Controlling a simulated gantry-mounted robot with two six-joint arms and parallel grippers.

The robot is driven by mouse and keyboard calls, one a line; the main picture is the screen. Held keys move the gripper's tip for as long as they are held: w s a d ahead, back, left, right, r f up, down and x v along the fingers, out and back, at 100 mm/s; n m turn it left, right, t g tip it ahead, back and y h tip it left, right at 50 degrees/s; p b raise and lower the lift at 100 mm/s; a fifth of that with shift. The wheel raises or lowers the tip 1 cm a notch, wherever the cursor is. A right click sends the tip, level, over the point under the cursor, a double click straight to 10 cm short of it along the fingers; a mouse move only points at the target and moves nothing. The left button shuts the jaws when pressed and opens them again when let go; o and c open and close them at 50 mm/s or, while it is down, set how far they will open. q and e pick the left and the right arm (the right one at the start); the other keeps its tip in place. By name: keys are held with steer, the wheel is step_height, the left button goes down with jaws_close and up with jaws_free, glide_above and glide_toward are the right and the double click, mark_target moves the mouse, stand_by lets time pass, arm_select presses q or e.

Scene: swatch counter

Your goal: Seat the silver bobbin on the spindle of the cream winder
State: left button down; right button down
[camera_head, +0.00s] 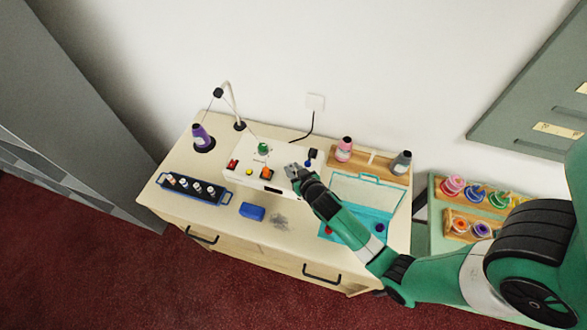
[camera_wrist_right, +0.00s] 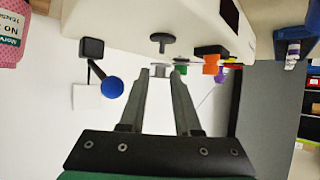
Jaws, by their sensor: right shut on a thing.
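The cream winder (camera_head: 240,168) is a pale box at the back of the counter, with small coloured parts on top. In the right wrist view the winder (camera_wrist_right: 130,22) appears upside down along the top edge. Its dark spindle (camera_wrist_right: 162,45), a short post on a round base, sticks out from its top face. My right gripper (camera_head: 292,171) is over the right part of the winder. Its fingertips (camera_wrist_right: 162,73) are shut on the small silver bobbin (camera_wrist_right: 160,70), which is in line with the spindle, with a small gap between them. My left gripper is not in view.
A blue knob (camera_wrist_right: 112,87) on a black block (camera_wrist_right: 91,48) stands close beside the gripper. A dark tray of small bobbins (camera_head: 172,193), a blue box (camera_head: 252,211) and an open turquoise case (camera_head: 370,179) lie on the counter. A purple thread cone (camera_head: 201,136) stands left.

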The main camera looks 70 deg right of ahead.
steer(key=shift+f+b, duration=1)
steer(key=shift+f, duration=0.3)
steer(key=c, duration=0.5)
jaws_free()
steer(key=shift+c, duration=0.2)
steer(key=shift+a, duration=0.1)
steer(key=shift+s+a+r, duration=0.2)
steer(key=shift+s+r, duration=0.05)
steer(key=shift+s, duration=0.05)
steer(key=p+v, duration=0.2)
steer(key=v, duration=0.8)
steer(key=shift+s+a, duration=0.15)
steer(key=shift+s, duration=0.1)
